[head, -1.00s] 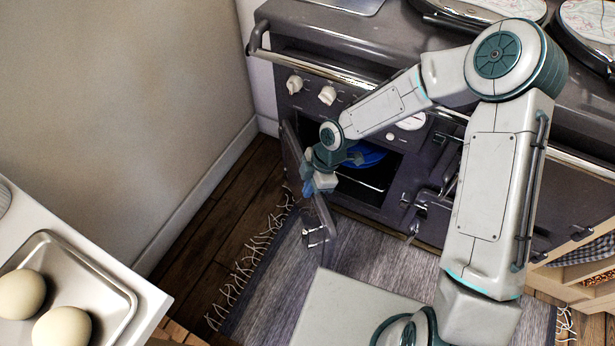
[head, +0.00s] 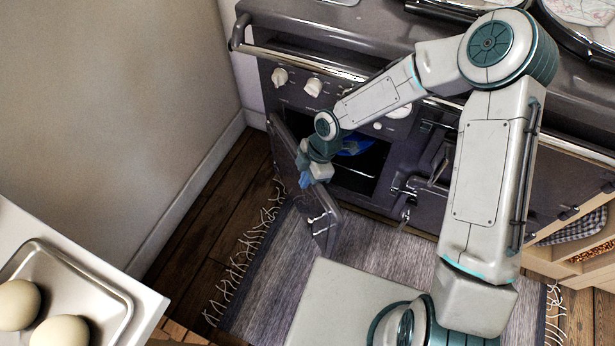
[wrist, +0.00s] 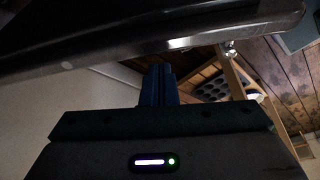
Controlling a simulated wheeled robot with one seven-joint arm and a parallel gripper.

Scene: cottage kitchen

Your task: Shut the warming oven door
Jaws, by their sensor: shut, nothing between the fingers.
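The warming oven door (head: 323,222) stands open at the left end of the dark range cooker, swung out over the rug, with a metal latch near its free edge. The oven opening (head: 362,170) shows a blue thing (head: 355,146) inside, partly hidden by my arm. My gripper (head: 305,181) is shut and empty, close to the upper part of the door; I cannot tell whether it touches. In the wrist view the shut blue fingers (wrist: 158,84) point toward a dark edge (wrist: 180,42), likely the door's.
The range's front rail (head: 310,64) and knobs (head: 314,87) are above the opening. A white counter with a tray of eggs (head: 75,275) is at lower left. A fringed rug (head: 262,285) covers the floor. A wooden shelf unit (head: 568,255) stands at right.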

